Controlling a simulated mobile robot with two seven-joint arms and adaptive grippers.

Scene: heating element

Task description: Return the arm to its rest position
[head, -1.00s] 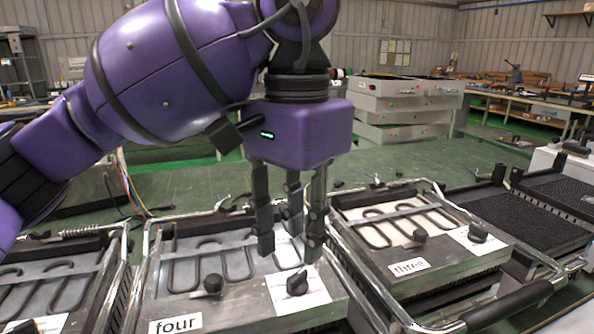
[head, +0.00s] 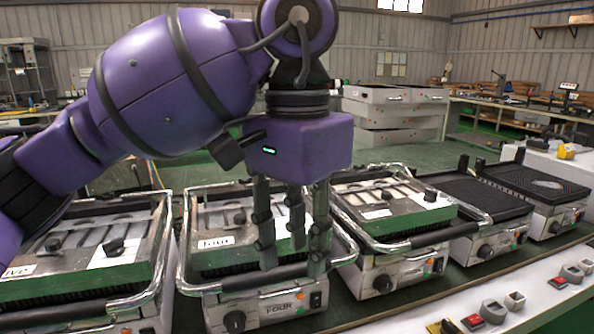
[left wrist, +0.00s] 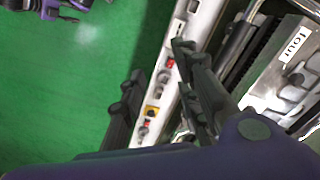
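My left arm comes in from the left in the head view, and its purple left gripper (head: 292,258) points down. Its dark fingers are spread apart with nothing between them. In the picture they overlap the front right part of the grill labelled four (head: 215,243); I cannot tell the exact gap to it. In the left wrist view the fingers (left wrist: 160,100) also stand apart, with the green floor and a white control strip behind them. The "four" label (left wrist: 292,45) shows at the upper right there. My right gripper is not identifiable in either view.
Another grill (head: 75,262) stands left of four and a grill (head: 385,212) to its right. Flat black grills (head: 475,195) stand farther right. A white strip (head: 520,300) with red and grey switches runs along the front. Green floor (left wrist: 60,100) is open on the wrist view's left.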

